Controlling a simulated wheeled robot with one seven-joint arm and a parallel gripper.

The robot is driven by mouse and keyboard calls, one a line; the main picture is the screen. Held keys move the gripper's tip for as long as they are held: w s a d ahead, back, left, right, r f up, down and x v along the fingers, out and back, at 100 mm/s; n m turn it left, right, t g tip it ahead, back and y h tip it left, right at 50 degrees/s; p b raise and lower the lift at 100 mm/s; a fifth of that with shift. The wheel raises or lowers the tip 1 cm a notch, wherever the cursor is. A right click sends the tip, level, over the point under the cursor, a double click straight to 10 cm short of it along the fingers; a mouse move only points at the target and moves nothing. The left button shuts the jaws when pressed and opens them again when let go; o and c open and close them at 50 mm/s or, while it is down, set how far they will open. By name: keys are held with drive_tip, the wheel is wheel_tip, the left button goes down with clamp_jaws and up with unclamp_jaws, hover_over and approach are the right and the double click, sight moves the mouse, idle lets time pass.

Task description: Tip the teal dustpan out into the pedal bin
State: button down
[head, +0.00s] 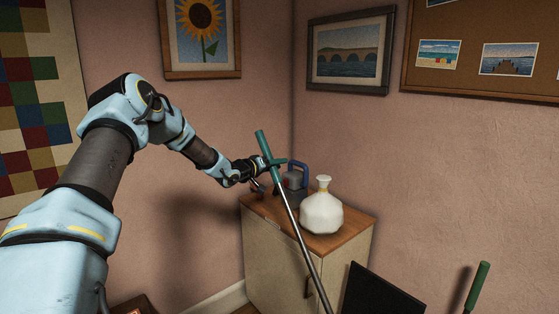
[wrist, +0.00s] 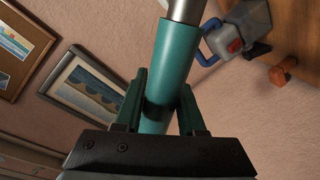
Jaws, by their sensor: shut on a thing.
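My gripper (head: 273,163) is shut on the teal grip of a long-handled tool, taken to be the teal dustpan (head: 264,146). In the wrist view the teal grip (wrist: 167,70) lies between my two fingers (wrist: 159,108), with a grey metal shaft beyond it. In the head view the shaft slants down to the right and leaves the bottom edge, so the pan end and anything in it are out of view. A black flat panel (head: 382,291) shows at the bottom; I cannot tell whether it belongs to the pedal bin, which is not otherwise recognisable.
A wooden-topped cabinet (head: 262,247) stands in the corner behind the shaft. On it are a white faceted vase (head: 321,212) and a grey object with a blue handle (head: 296,178). Another green handle (head: 480,282) stands at the lower right. Framed pictures hang on the walls.

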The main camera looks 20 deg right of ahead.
drive_tip(key=shift+n, duration=0.4)
drive_tip(key=shift+w+a+f, duration=0.2)
drive_tip(key=shift+w+f, duration=0.2)
drive_tip(key=shift+w, duration=0.5)
drive_tip(key=shift+w+a+f, duration=0.25)
drive_tip(key=shift+w+f, duration=0.1)
drive_tip(key=shift+w, duration=0.5)
drive_tip(key=shift+w+a+f, duration=0.2)
drive_tip(key=shift+w+f, duration=0.2)
drive_tip(key=shift+w, duration=0.5)
drive_tip(key=shift+f, duration=0.1)
drive_tip(key=shift+d, duration=0.1)
